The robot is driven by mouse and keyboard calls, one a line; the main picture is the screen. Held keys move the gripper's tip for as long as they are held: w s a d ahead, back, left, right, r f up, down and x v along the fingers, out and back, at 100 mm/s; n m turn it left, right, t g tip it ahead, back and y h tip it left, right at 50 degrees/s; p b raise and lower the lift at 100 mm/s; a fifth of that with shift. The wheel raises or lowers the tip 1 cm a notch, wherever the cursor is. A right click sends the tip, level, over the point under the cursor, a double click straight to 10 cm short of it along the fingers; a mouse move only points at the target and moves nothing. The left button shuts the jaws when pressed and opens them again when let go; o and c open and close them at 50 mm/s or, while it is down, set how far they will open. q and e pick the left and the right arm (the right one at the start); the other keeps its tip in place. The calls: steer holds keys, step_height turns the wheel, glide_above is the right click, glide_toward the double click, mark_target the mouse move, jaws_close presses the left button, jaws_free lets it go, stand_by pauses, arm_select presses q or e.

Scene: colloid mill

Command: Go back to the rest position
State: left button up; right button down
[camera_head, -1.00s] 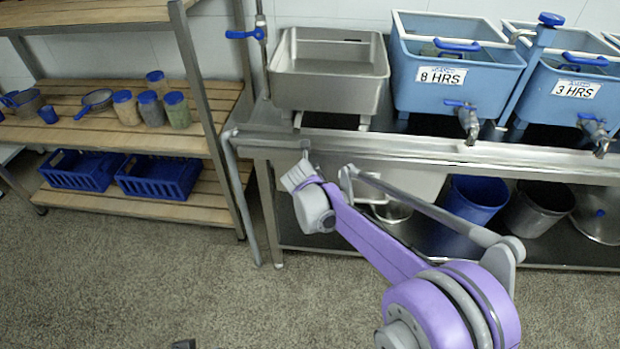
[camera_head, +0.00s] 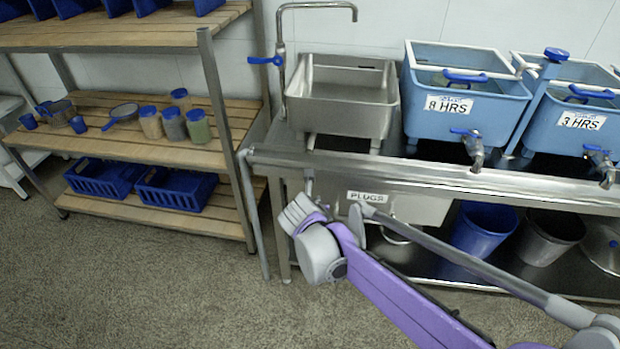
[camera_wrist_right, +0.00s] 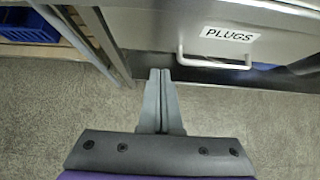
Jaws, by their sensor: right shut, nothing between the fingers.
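My right arm, purple and grey, comes in from the lower right in the head view. Its right gripper (camera_head: 308,184) is in front of the left end of the steel bench (camera_head: 420,170). In the right wrist view the two grey fingers of the right gripper (camera_wrist_right: 160,72) lie together, with nothing between them. They point toward the bench's foot, left of the drawer labelled PLUGS (camera_wrist_right: 235,32), and look apart from it. My left gripper does not show.
A wooden shelf rack (camera_head: 120,211) with jars and blue crates stands at the left. A steel sink (camera_head: 340,97) and blue tanks (camera_head: 462,92) are on the bench. A blue bin (camera_head: 482,228) and a grey bin (camera_head: 545,236) stand beneath. The floor (camera_head: 170,290) at lower left is clear.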

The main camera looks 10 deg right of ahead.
steer(key=shift+s, duration=0.1)
steer(key=s+d+m+g, duration=0.1)
steer(key=s+d+m, duration=0.3)
steer(key=s+m, duration=0.45)
steer(key=s+d+m+g, duration=0.1)
steer(key=s+d+m, duration=0.4)
steer(key=s+m, duration=0.35)
steer(key=s+f+m+g+y, duration=0.1)
steer(key=s+f+m, duration=0.2)
steer(key=s+m, duration=0.5)
steer(key=s+f+m+g+y, duration=0.15)
steer(key=s+f+m, duration=0.25)
steer(key=s+m, duration=0.45)
arm_select(q)
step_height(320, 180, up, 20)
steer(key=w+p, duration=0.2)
steer(key=p, duration=1.6)
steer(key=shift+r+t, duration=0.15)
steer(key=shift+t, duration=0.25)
arm_select(e)
step_height(320, 180, up, 21)
steer(key=w+t, duration=0.1)
steer(key=w, duration=0.1)
steer(key=shift+w+d+n, duration=0.15)
steer(key=shift+d+n, duration=0.25)
steer(key=shift+n, duration=0.05)
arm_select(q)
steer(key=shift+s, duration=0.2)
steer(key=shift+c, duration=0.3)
